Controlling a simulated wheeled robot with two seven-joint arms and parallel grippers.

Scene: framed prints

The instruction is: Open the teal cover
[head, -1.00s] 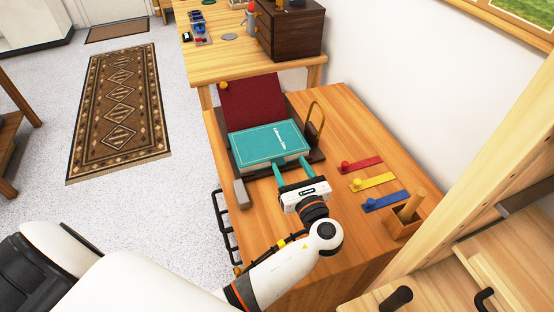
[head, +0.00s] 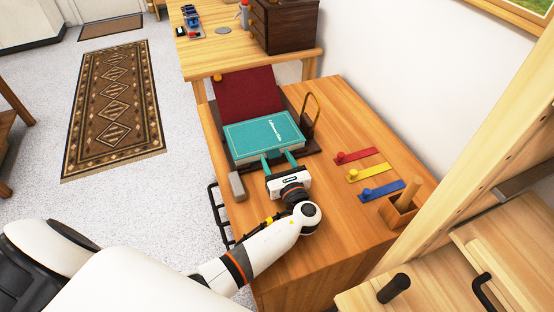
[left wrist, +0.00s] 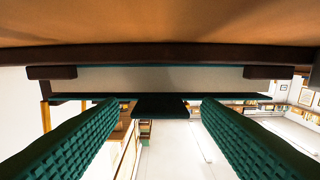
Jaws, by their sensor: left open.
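The closed book with the teal cover (head: 258,130) lies on a dark stand on the wooden table in the head view. My left gripper (head: 278,156) is open at the book's near edge, its two teal fingers pointing at it. In the left wrist view, the cover's thin teal edge (left wrist: 75,97) runs across beyond the pale page block (left wrist: 160,77). A dark teal tab (left wrist: 160,106) juts from that edge and shows between the open fingers (left wrist: 165,108). I cannot tell whether any finger touches it. My right gripper is not in view.
A dark red sloped board (head: 247,93) stands behind the book, with a brass-coloured loop (head: 311,111) at its right. A grey block (head: 237,186) lies left of my gripper. Red (head: 360,155), yellow (head: 369,171) and blue (head: 381,191) strips and a wooden holder (head: 399,212) are at the right.

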